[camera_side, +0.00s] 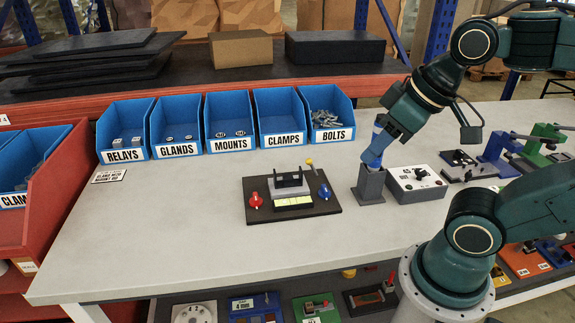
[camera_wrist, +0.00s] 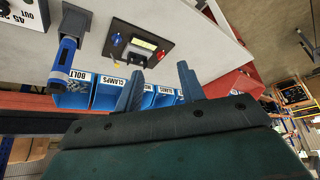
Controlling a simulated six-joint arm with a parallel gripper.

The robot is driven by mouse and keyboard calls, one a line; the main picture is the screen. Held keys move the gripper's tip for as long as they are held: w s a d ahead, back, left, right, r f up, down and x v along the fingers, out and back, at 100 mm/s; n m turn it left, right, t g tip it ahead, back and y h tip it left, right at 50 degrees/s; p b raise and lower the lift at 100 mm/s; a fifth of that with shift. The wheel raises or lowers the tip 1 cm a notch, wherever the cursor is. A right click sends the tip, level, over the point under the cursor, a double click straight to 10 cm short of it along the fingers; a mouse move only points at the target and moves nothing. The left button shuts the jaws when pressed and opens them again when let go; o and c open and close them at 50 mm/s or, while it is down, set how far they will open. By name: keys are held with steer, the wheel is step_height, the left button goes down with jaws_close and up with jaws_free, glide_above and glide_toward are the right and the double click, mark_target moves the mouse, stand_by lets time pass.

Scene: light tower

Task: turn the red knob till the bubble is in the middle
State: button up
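The red knob (camera_side: 256,201) is on the left of a dark plate (camera_side: 322,209) on the table; it also shows in the wrist view (camera_wrist: 161,53). A pale yellow level vial (camera_side: 293,201) lies near the plate's front edge. The bubble is too small to make out. A blue knob (camera_side: 325,191) and a yellow knob (camera_side: 310,162) sit on the plate's right side. My gripper (camera_wrist: 160,76) is open, with nothing between its fingers in the wrist view. In the side view it is above the table, right of the plate and apart from the red knob.
A blue-handled tool (camera_wrist: 64,62) stands in a grey holder (camera_side: 370,186) beside my gripper. A white box with a dial (camera_side: 416,184) is right of it. Labelled blue bins (camera_side: 228,122) line the back. The table left of the plate is clear.

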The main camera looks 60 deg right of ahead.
steer(key=shift+c, duration=0.5)
steer(key=m+g, duration=0.6)
steer(key=m, duration=0.3)
glide_above(255, 196)
step_height(255, 196, down, 13)
steer(key=shift+f, duration=0.1)
steer(key=shift+f, duration=6.8)
